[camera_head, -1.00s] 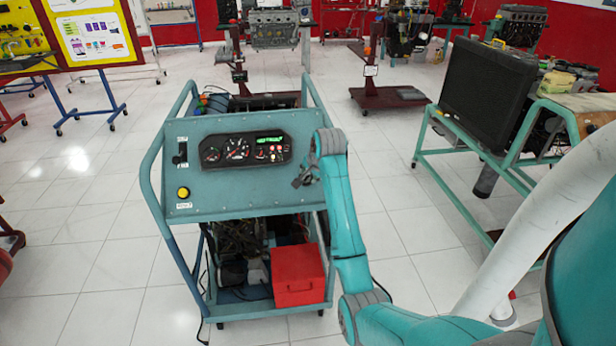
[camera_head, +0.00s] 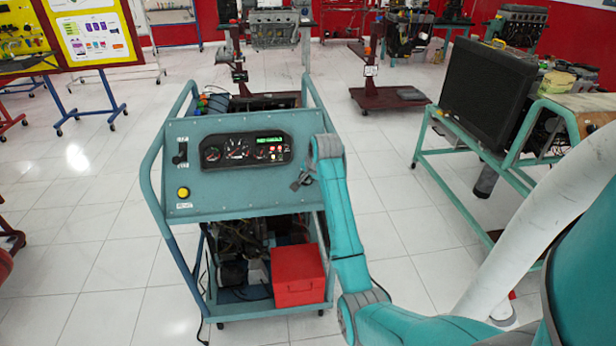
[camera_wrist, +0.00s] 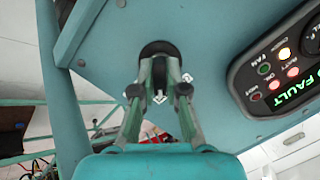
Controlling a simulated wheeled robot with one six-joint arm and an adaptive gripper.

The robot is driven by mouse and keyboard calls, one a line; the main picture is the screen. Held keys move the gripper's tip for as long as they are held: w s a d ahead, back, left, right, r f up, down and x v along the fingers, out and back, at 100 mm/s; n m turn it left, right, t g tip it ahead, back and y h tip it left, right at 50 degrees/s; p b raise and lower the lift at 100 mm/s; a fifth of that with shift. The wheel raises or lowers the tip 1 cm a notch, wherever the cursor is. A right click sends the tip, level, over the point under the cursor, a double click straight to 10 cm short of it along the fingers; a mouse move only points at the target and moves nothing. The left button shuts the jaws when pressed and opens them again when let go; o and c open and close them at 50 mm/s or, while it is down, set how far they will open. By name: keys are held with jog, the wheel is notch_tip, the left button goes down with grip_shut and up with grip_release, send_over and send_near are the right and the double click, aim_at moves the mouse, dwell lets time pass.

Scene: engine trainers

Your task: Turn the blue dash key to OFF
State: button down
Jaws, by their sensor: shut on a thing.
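The blue-grey dash panel (camera_head: 230,190) stands upright at the front of a wheeled engine trainer. My gripper (camera_head: 297,184) is at the right part of the panel, beside the gauge cluster. In the wrist view, its two fingers (camera_wrist: 159,72) are shut at a round black key switch (camera_wrist: 159,47) on the panel. The dash key sits between the fingertips and is mostly hidden, so I cannot read its turn position. White marks (camera_wrist: 187,78) show around the switch, too small to read.
The gauge cluster (camera_head: 246,150) has a lit green display and lit lamps; green text ending in "FAULT" (camera_wrist: 293,90) shows in the wrist view. A yellow button (camera_head: 183,193) is at the panel's lower left. A red box (camera_head: 298,277) sits below.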

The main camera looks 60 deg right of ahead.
jog(key=n, duration=0.4)
jog(key=shift+w+g, duration=0.1)
jog(key=shift+g, duration=0.3)
jog(key=shift+n+g, duration=0.3)
jog(key=shift+n, duration=1.9)
jog(key=shift+h, duration=0.3)
jog(key=c, duration=1.2)
grip_release()
jog(key=v, duration=1.2)
